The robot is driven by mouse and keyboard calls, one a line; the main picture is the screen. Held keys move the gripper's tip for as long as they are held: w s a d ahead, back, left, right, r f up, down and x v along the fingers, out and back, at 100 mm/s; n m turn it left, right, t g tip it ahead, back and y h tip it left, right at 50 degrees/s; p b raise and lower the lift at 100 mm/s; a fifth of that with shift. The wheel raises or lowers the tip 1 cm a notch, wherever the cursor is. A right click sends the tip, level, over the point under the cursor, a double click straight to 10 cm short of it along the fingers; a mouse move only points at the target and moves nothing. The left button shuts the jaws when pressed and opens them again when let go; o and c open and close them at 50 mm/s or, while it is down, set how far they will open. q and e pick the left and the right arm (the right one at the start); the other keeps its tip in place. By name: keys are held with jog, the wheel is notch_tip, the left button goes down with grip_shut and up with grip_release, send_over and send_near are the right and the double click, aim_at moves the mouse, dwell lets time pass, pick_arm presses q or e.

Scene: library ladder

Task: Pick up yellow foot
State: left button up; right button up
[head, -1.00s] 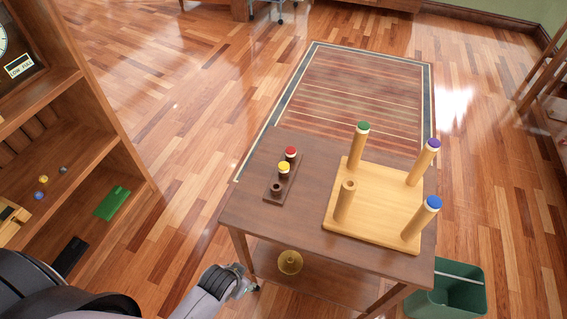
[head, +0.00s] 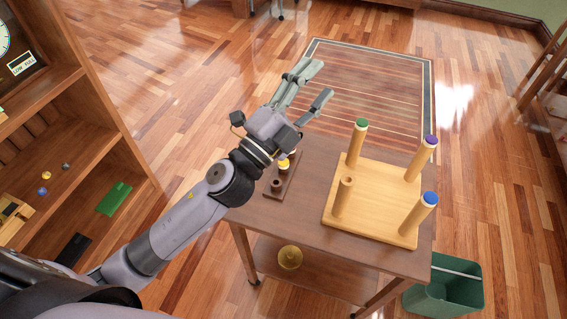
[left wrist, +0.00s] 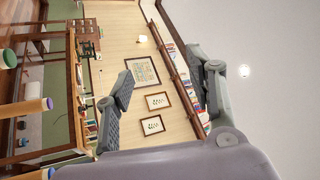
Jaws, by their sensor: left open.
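The yellow foot (head: 284,164) stands in a small dark wooden rack (head: 270,194) on the left of the table, partly covered by my left gripper and wrist. The red foot behind it is mostly hidden now. The rack's near socket (head: 276,184) shows a dark hole. My left gripper (head: 316,84) is open and empty, raised above the far left of the table, its fingers pointing away past the rack. In the left wrist view its fingers (left wrist: 160,65) are spread with nothing between them. My right gripper is not in view.
A light wooden base (head: 372,222) with upright legs stands on the table (head: 300,225); three legs have green, purple and blue ends, and the near left leg (head: 344,194) is bare. A green bin (head: 445,290) stands at lower right. A bookshelf (head: 100,130) is at left.

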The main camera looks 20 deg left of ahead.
pick_arm(q)
jog(key=s+d+r+m+g+h, duration=0.2)
jog(key=d+m+g+h, duration=0.35)
jog(key=m, duration=0.35)
jog(key=m+g+y, duration=1.1)
jog(key=m+y, duration=0.2)
jog(key=m, duration=0.2)
send_near(284, 166)
jog(key=w+f+p, duration=0.2)
jog(key=w+f, duration=0.1)
jog(key=shift+w+d+f, duration=0.1)
jog(key=shift+d+f, duration=0.05)
jog(key=shift+f, duration=0.1)
jog(key=x, duration=0.1)
jog(key=p+x, duration=0.1)
jog(key=x, duration=0.3)
jog(key=shift+s+f+p, duration=0.25)
jog(key=shift+p, duration=0.15)
jog(key=shift+w+f, duration=0.15)
jog(key=shift+f, duration=0.25)
jog(key=c, duration=0.8)
